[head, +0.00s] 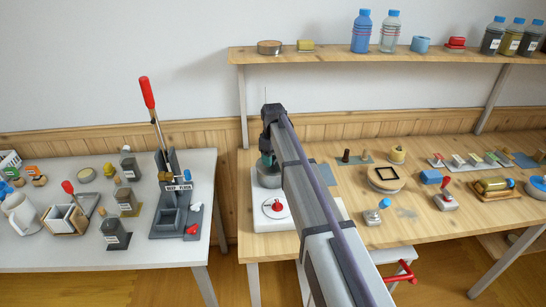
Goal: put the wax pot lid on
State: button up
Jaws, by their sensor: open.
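A grey metal pot (268,179), which looks like the wax pot, stands near the left end of the wooden bench. My gripper (267,157) is open, directly above or at the pot's top; I cannot tell whether they touch. Part of the pot's mouth is hidden behind my gripper and arm. A round pale disc with a red knob (276,207), which looks like the lid, lies on a white base in front of the pot. The pot and this disc are apart.
My arm hides part of the wooden bench (410,222). A red-handled stamp (445,198), a blue-knobbed tool (376,214) and a round board (384,180) stand to the right. A grey table (90,257) with a lever press (172,205) is at left, across a gap.

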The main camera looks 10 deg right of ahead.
notch_tip(320, 180, up, 11)
jog(key=p, duration=1)
jog(key=shift+p, duration=0.35)
jog(key=shift+f, duration=0.15)
jog(key=s+f+m+b, duration=0.2)
jog(key=s+m, duration=0.6)
jog(key=s, duration=2.5)
jog(key=shift+s, duration=0.3)
